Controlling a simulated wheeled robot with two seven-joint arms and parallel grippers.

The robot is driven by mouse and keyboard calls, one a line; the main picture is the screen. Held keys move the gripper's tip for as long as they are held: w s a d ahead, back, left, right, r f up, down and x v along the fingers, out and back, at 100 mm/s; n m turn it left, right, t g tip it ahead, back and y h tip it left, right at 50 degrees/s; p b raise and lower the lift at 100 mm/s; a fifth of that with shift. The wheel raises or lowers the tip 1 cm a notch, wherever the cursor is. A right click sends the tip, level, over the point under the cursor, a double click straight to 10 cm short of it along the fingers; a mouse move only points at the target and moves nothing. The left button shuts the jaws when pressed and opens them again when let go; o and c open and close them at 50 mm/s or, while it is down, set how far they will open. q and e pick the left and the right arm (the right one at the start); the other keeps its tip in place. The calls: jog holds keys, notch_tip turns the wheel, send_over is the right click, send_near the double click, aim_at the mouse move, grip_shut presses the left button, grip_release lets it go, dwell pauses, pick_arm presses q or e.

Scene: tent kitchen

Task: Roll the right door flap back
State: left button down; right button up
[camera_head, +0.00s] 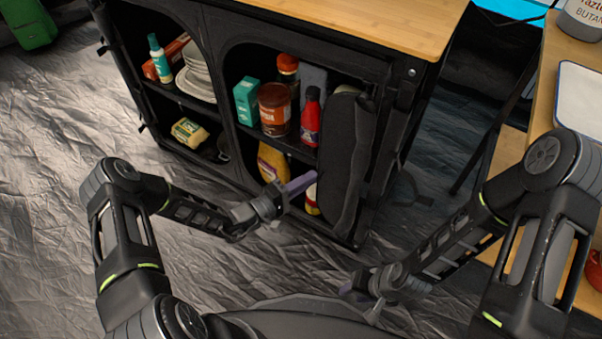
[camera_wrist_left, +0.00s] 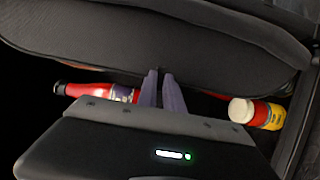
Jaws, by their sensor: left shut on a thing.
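The right door flap (camera_head: 345,150) is dark fabric. It is bunched in an upright roll along the right side of the cabinet's right opening. In the left wrist view the flap (camera_wrist_left: 170,38) crosses the top as a thick, padded band. My left gripper (camera_head: 312,177) reaches the roll's left edge low down, and its purple fingers are close together. In the left wrist view the fingertips (camera_wrist_left: 161,74) meet the flap's edge, shut on it. My right gripper (camera_head: 346,291) is low in front of my base, away from the flap; its finger gap is unclear.
The black fabric cabinet (camera_head: 225,100) has a wooden top (camera_head: 385,22). Its right opening holds a red bottle (camera_head: 310,118), a brown jar (camera_head: 274,110) and a yellow bottle (camera_head: 272,163). A wooden table (camera_head: 558,70) stands at the right. Floor to the left is clear.

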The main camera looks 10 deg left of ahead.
pick_arm(q)
jog(key=s+d+p, duration=0.1)
jog(key=d, duration=0.3)
jog(key=s+d+p, duration=0.1)
jog(key=d, duration=0.1)
jog(key=shift+s+d+r+p, duration=0.1)
jog(key=shift+s+d+p, duration=0.1)
jog(key=shift+s+p, duration=0.15)
jog(key=shift+s+d, duration=0.2)
jog(key=shift+d, duration=0.4)
jog(key=c, duration=1.7)
grip_release()
jog(key=shift+d, duration=0.1)
jog(key=shift+o, duration=1.1)
jog(key=shift+a, duration=0.2)
jog(key=p+v, duration=0.2)
jog(key=v, duration=0.5)
jog(key=shift+s+a, duration=0.15)
jog(key=shift+s, duration=0.15)
